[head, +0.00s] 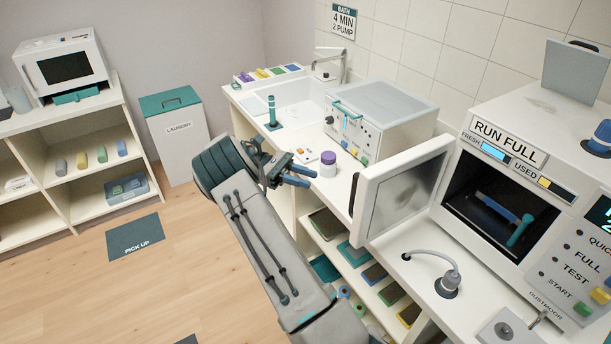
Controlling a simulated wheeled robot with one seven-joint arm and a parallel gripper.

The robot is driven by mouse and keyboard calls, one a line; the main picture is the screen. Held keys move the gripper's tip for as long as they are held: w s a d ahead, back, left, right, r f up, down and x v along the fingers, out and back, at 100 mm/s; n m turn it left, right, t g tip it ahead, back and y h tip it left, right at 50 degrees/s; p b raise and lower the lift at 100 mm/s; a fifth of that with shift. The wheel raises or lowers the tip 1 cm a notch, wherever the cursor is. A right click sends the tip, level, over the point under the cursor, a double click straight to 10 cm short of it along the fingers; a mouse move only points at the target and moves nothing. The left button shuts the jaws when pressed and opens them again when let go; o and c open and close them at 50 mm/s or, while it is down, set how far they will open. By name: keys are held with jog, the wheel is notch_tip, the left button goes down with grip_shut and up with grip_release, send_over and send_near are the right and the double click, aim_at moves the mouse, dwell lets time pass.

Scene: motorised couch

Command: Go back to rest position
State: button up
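My gripper (307,176) is at the end of my grey, folded arm, in the middle of the head view. Its two blue-tipped fingers stand apart, with nothing seen between them. It is in front of the counter's edge, left of a white jar with a purple lid (328,164). I cannot tell how far it is from the counter. My arm hides part of the counter front and shelves.
A gooseneck fixture (447,280) rises from the counter. The floor (190,250) at left is clear around the PICK UP mat (134,238).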

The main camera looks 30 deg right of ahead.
dwell(0.3)
jog(key=s+a+r+m+t+y+b, duration=0.3)
jog(key=s+r+t+y, duration=0.3)
jog(key=s+t, duration=0.3)
jog(key=s+a+m+t+y+b, duration=0.2)
jog(key=s+a+m+t+y, duration=0.2)
jog(key=s+a+t, duration=0.5)
jog(key=s+a+y, duration=0.1)
jog(key=s+a, duration=0.1)
jog(key=s, duration=0.4)
jog(key=shift+s+a+m, duration=0.2)
jog(key=shift+a+m, duration=0.1)
jog(key=shift+a, duration=0.1)
